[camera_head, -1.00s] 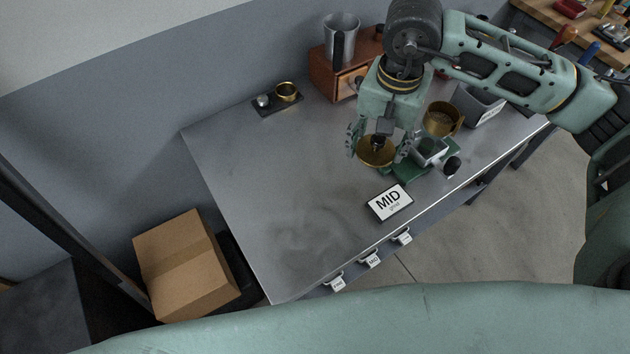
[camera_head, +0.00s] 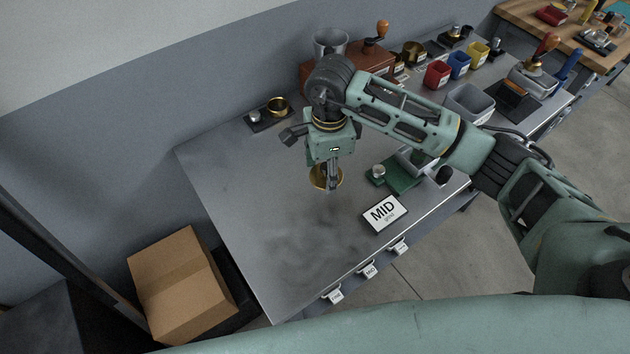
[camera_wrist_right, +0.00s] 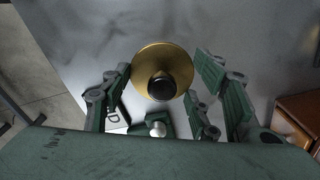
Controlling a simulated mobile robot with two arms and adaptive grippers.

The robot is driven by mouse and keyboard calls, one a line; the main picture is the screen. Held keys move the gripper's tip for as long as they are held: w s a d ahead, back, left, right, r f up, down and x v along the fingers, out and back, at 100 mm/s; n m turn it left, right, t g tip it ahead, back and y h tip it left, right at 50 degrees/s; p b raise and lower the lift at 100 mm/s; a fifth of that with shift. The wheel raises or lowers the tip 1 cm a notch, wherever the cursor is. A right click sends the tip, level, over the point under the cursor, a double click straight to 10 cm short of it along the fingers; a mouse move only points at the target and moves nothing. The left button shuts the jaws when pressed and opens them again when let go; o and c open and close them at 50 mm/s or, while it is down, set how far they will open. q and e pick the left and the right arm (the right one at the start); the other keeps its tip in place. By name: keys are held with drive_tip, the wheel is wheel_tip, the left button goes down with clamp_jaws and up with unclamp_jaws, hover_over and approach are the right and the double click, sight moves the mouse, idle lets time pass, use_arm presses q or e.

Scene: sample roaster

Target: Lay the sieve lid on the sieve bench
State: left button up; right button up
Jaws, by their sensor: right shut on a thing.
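The sieve lid (camera_head: 317,180) is a round brass disc, and its black knob shows in the wrist view (camera_wrist_right: 162,87). My right gripper (camera_head: 328,172) is shut on the lid, with its fingers on either side of the knob in the wrist view. The lid is over a clear part of the grey metal bench (camera_head: 255,220), left of the MID sign (camera_head: 384,213). I cannot tell whether a small gap separates it from the bench top. My left gripper is not in view.
A green base (camera_head: 402,178) with a silver knob stands right of the lid. A small black tray (camera_head: 262,124) with a brass cup is at the back left. A wooden box is behind my right arm.

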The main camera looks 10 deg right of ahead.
sight(315, 179)
drive_tip(key=a, duration=0.1)
drive_tip(key=a+f, duration=0.1)
drive_tip(key=shift+s+a+f, duration=0.15)
drive_tip(key=shift+a+f, duration=0.15)
drive_tip(key=shift+a, duration=0.1)
wheel_tip(315, 179, down, 4)
drive_tip(key=shift+r+p, duration=0.1)
drive_tip(key=shift+p, duration=0.9)
drive_tip(key=shift+f, duration=0.25)
drive_tip(key=o, duration=1.2)
drive_tip(key=shift+c, duration=0.2)
drive_tip(key=shift+r, duration=0.3)
drive_tip(key=shift+d+r+b, duration=0.1)
drive_tip(key=shift+r+b, duration=0.2)
wheel_tip(315, 179, up, 11)
drive_tip(key=b, duration=0.3)
